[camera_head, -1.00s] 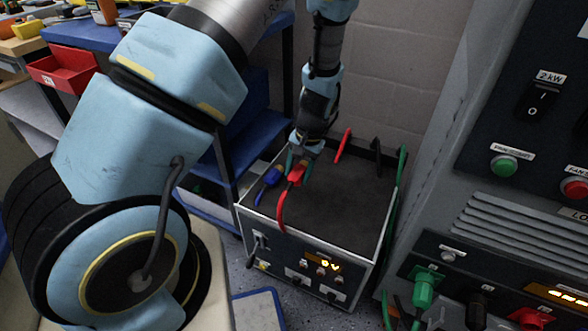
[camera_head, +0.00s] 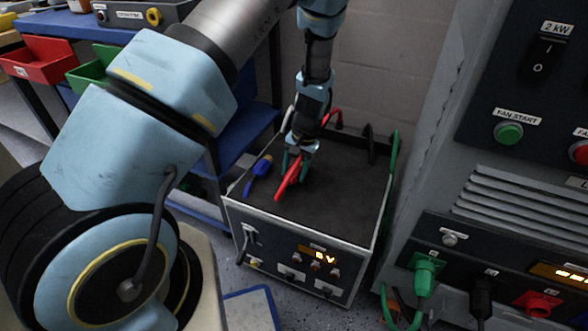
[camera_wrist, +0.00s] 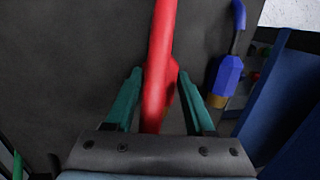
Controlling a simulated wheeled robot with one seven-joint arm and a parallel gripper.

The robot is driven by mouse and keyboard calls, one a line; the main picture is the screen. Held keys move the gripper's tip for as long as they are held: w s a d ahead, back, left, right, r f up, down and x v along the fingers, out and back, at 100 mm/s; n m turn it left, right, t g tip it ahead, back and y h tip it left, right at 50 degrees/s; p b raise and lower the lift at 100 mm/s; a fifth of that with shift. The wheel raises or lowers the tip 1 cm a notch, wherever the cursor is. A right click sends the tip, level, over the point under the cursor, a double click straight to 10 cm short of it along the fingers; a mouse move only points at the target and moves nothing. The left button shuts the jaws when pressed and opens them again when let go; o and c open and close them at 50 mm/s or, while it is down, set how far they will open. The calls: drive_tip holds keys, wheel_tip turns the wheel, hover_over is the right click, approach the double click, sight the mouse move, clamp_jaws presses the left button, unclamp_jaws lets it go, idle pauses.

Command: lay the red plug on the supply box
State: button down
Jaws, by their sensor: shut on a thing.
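The red plug (camera_head: 288,182) is in my gripper (camera_head: 299,160), just over the dark top of the supply box (camera_head: 340,190). In the wrist view the red plug (camera_wrist: 160,75) runs lengthwise between the two green fingers of my gripper (camera_wrist: 158,85), which is shut on it. Its red lead hangs in an arc behind my gripper. I cannot tell whether the plug touches the top. The supply box has a front panel with a lit display reading 0 V.
A blue plug (camera_head: 258,178) lies on the box top at the left, also in the wrist view (camera_wrist: 227,75). A grey cabinet (camera_head: 440,150) stands close on the right. The front middle of the top is clear.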

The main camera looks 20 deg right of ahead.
drive_tip(key=shift+f, duration=0.1)
drive_tip(key=shift+c, duration=0.9)
unclamp_jaws()
wheel_tip(320, 180, up, 11)
drive_tip(key=d+p, duration=0.1)
drive_tip(key=d, duration=0.1)
drive_tip(key=shift+s+f, duration=0.2)
drive_tip(key=shift+s, duration=0.15)
